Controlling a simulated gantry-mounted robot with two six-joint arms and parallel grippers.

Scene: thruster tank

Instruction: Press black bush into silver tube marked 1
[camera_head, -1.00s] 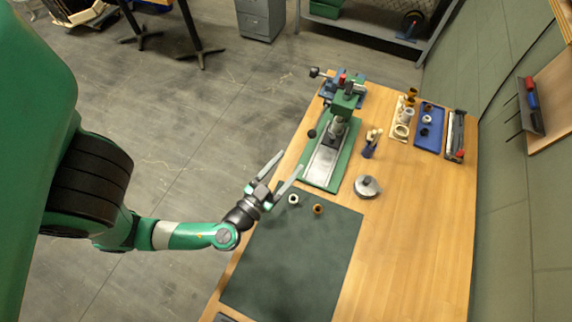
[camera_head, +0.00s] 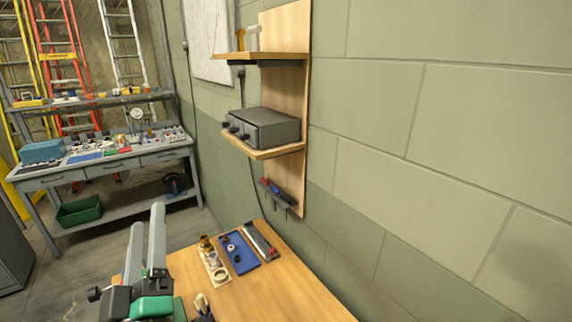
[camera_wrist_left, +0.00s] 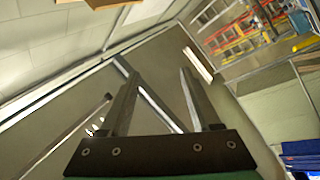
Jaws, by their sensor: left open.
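A blue tray (camera_head: 246,266) lies on the wooden table and holds small dark rings, one of them a black bush (camera_head: 227,238); another dark ring (camera_head: 237,260) sits near its middle. Beside it, a light board (camera_head: 213,282) carries a brass-coloured piece (camera_head: 206,242), a pale tube-like piece (camera_head: 211,257) and a flat ring (camera_head: 221,274). I cannot read a mark 1 on any piece. My left gripper (camera_head: 147,218) is raised at the lower left, open and empty, apart from these pieces. Its open fingers also show in the left wrist view (camera_wrist_left: 158,75). My right gripper is not in view.
A long dark tool (camera_head: 261,240) lies beside the blue tray near the wall. A wall shelf with a grey box (camera_head: 264,128) rises behind the table. A cluttered workbench (camera_head: 100,165) stands at the far left. The table's right part is clear.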

